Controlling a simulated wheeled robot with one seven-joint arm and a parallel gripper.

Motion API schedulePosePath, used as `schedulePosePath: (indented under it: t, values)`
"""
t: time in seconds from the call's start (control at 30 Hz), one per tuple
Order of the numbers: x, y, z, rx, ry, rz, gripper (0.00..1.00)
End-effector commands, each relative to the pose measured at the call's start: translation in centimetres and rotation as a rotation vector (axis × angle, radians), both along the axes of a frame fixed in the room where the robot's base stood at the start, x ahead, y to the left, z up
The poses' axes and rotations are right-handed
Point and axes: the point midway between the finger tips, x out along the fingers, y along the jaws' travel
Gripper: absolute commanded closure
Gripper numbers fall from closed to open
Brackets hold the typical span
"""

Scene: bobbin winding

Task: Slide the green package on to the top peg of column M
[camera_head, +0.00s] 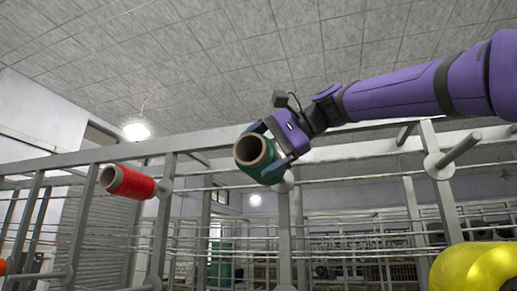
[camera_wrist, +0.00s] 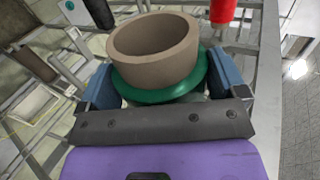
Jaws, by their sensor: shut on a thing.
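The green package (camera_head: 267,170) is a spool with a brown hollow core, held high in the head view with its core's open end towards the camera. My gripper (camera_head: 270,150) is shut on it, one finger on each side. In the wrist view the brown core (camera_wrist: 155,50) rises above the green rim (camera_wrist: 165,92) between the blue fingers. A grey upright column (camera_head: 284,225) stands behind the package, with part of a round peg base (camera_head: 285,184) showing just below it. The package hides any peg there. No column letter is readable.
A red package (camera_head: 128,182) sits on a peg of the left column. A bare peg (camera_head: 460,150) sticks out from the right column (camera_head: 447,210). A yellow package (camera_head: 478,268) fills the lower right corner. Thin horizontal rails run between the columns.

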Motion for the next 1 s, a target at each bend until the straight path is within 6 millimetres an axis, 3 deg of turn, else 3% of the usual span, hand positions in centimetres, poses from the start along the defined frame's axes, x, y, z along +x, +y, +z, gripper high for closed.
schedulePosePath:
  t: [0.27, 0.67, 1.0]
  values:
    - [1.4, -0.5, 0.0, 0.0, -0.001, 0.0, 0.39]
    - [1.7, -0.6, 0.0, 0.0, 0.0, 0.0, 0.39]
    - [3.6, -1.3, 0.0, 0.001, 0.0, 0.0, 0.39]
